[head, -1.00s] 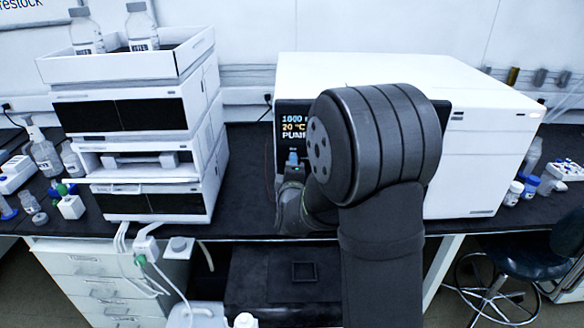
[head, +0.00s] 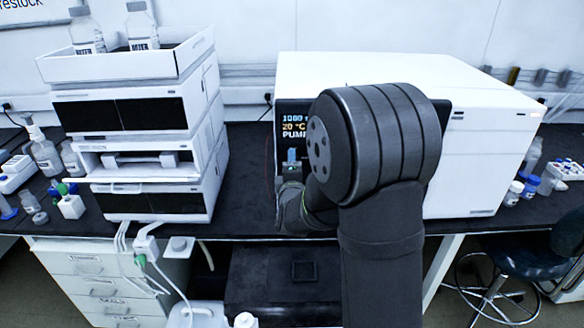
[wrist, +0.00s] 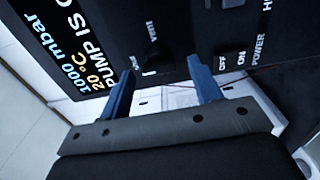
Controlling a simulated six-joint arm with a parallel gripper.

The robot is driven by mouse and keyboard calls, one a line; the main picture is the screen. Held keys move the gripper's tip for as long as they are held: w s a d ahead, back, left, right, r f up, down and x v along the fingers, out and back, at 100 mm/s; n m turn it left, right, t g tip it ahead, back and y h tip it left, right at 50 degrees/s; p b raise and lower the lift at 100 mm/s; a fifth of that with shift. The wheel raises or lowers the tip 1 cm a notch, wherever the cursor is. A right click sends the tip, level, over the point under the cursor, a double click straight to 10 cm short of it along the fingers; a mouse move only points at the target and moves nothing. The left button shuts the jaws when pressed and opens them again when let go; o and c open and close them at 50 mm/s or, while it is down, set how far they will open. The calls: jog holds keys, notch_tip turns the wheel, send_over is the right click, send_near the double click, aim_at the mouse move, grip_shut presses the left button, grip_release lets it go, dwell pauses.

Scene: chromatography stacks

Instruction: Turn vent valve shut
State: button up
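The white oven-like unit (head: 400,75) has a black front panel, mostly hidden behind my arm in the head view. In the wrist view the panel (wrist: 180,20) fills the upper part, with a VENT label (wrist: 152,32) near its middle. In the head view a blue fingertip (head: 291,155) shows below the display.
A display (wrist: 85,60) reads 1000 mbar, 20 °C and part of a pump line. A power switch (wrist: 232,56) marked OFF and ON is near the right finger. A white instrument stack (head: 140,160) stands left; bare black bench (head: 248,160) separates it from the unit.

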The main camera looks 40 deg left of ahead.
jog(key=v, duration=1.7)
jog(key=shift+s+d+r, duration=0.1)
jog(key=shift+d, duration=0.05)
jog(key=x, duration=1.7)
jog(key=shift+a, duration=0.2)
